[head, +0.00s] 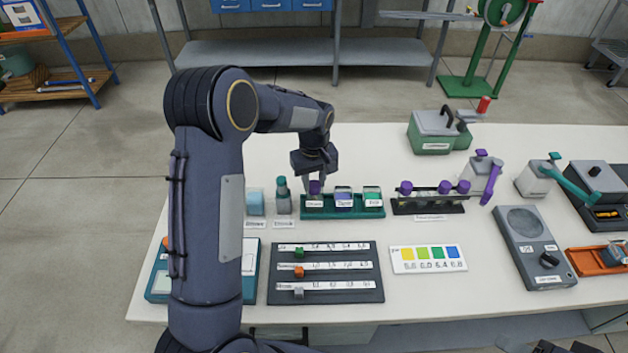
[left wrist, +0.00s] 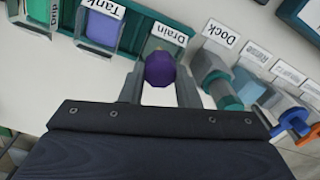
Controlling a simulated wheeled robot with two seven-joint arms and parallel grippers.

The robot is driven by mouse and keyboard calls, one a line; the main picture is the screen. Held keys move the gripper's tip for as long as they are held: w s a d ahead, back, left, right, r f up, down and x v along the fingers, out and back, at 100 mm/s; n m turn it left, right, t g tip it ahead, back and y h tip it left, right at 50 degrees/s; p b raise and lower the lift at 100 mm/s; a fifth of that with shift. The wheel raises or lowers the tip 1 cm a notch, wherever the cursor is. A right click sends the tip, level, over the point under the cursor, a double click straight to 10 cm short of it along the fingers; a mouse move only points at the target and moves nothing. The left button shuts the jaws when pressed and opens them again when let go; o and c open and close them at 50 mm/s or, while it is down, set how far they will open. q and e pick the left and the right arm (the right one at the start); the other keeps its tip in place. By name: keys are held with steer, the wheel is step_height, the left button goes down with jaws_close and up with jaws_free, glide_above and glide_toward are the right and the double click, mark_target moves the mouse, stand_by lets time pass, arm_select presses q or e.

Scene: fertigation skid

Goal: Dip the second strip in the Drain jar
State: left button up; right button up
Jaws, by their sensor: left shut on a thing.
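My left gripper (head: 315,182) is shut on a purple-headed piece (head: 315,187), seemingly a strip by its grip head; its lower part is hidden. The purple head also shows between the fingers in the left wrist view (left wrist: 160,70). It stands upright over or in the Drain jar (head: 314,203), the left place of the teal rack (head: 342,214). I cannot tell how deep it reaches. The Tank jar (head: 343,193) and the Drip jar (head: 372,193) stand to its right in the head view. Similar purple heads (head: 445,187) stand in a dark rack (head: 428,209).
A grey bottle with a teal cap (head: 283,196) and a blue block (head: 255,203) stand left of the rack. A slider board (head: 325,292) and colour chart (head: 428,268) lie in front. A grey device (head: 535,245) is at right. The table behind the rack is clear.

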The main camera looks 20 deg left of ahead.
arm_select(q)
steer(key=shift+r+p, duration=2.55)
steer(key=shift+r, duration=1.35)
